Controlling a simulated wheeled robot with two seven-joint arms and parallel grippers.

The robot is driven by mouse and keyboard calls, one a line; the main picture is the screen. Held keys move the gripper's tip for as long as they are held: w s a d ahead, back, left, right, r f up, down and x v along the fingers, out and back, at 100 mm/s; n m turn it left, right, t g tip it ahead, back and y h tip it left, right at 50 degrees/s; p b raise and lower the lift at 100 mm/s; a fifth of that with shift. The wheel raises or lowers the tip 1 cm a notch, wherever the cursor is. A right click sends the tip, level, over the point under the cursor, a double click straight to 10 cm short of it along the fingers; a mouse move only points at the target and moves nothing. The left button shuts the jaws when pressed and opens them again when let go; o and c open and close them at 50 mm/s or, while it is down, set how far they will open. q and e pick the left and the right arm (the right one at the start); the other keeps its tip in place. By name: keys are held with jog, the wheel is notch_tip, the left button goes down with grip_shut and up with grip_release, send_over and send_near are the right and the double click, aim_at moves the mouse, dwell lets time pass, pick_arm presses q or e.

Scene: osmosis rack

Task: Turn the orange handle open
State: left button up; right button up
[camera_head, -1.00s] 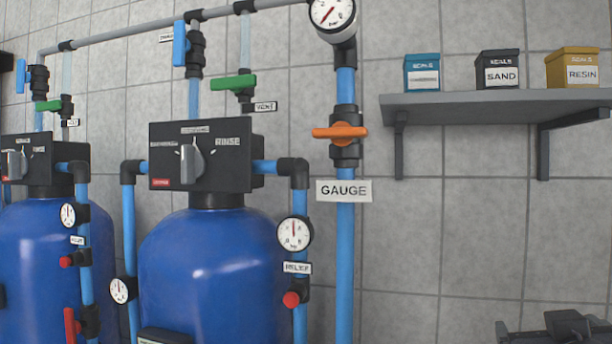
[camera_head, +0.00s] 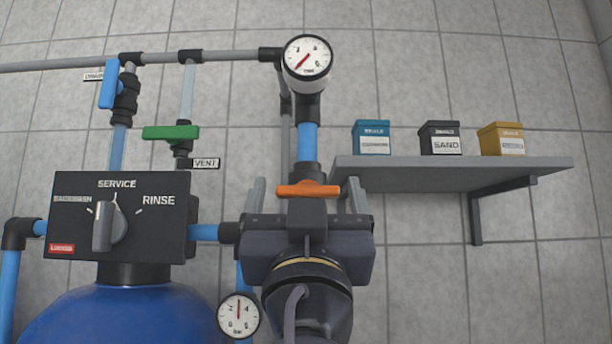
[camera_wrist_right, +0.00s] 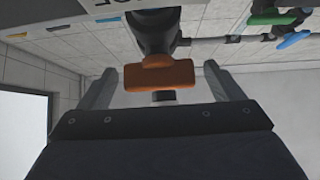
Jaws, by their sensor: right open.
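The orange handle (camera_head: 308,189) sits crosswise on the vertical blue pipe (camera_head: 307,143) below the round gauge (camera_head: 307,56). My right gripper (camera_head: 306,190) is in front of the pipe, its two fingers apart, one on each side of the handle. In the right wrist view the orange handle (camera_wrist_right: 159,74) shows between the open fingers (camera_wrist_right: 162,85), with a gap on each side. I cannot tell whether the fingers reach around it in depth. The gripper body hides the valve body and the pipe below. My left gripper is not in view.
A grey shelf (camera_head: 450,175) with three small boxes is on the wall to the right. A black control head (camera_head: 120,215) on a blue tank (camera_head: 130,315) stands to the left. A small gauge (camera_head: 238,315) and a green handle (camera_head: 171,132) are nearby.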

jog(key=shift+w+r, duration=0.3)
jog(key=shift+r, duration=0.05)
jog(key=shift+c, duration=0.5)
